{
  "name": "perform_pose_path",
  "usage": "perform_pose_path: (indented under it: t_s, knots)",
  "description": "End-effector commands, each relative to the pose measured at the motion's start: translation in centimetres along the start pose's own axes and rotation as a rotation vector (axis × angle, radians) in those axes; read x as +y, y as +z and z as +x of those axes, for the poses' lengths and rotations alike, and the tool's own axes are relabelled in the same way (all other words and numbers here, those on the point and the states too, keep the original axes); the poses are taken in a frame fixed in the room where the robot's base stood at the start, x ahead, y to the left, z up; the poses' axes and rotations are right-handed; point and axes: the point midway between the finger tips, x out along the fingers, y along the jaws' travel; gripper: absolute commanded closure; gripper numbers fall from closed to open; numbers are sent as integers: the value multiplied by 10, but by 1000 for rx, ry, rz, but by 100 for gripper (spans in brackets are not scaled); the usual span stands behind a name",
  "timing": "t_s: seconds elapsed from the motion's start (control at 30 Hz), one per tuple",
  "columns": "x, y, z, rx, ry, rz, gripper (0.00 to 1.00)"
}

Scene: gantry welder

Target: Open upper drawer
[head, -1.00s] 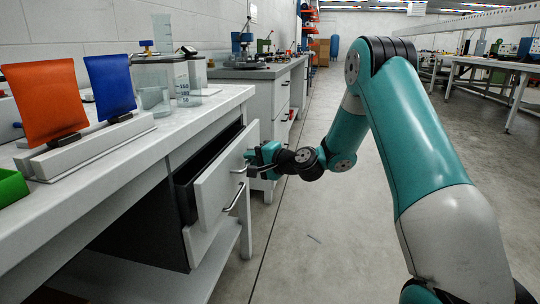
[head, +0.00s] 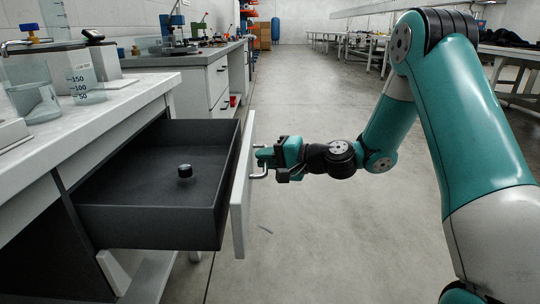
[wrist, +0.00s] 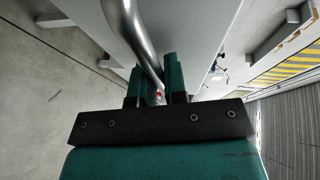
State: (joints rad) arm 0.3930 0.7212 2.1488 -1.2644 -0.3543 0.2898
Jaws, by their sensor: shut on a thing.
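The upper drawer (head: 150,232) is pulled far out of the workbench in the head view. Its dark interior shows, with a small dark cylindrical object (head: 185,172) inside. Its light front panel (head: 243,190) faces right. My gripper (head: 264,158) is at the outer side of this panel, shut on the metal drawer handle (head: 256,172). In the wrist view the curved handle bar (wrist: 136,38) runs down between the two teal fingers (wrist: 160,88). The fingers hide part of the handle.
The workbench top (head: 125,95) on the left carries glass beakers (head: 85,78). Another bench with drawers (head: 217,80) stands behind. The floor aisle (head: 300,85) between the benches and the far tables is clear.

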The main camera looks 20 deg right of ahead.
Motion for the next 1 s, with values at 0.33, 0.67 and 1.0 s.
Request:
perform_pose_path:
  t_s: [0.33, 0.67, 1.0]
  knots:
    - [0, 7, 2, -23, 1, 0, 100]
    - [0, 6, 1, -21, 1, -1, 79]
    - [-1, 3, -16, -13, 1, 1, 79]
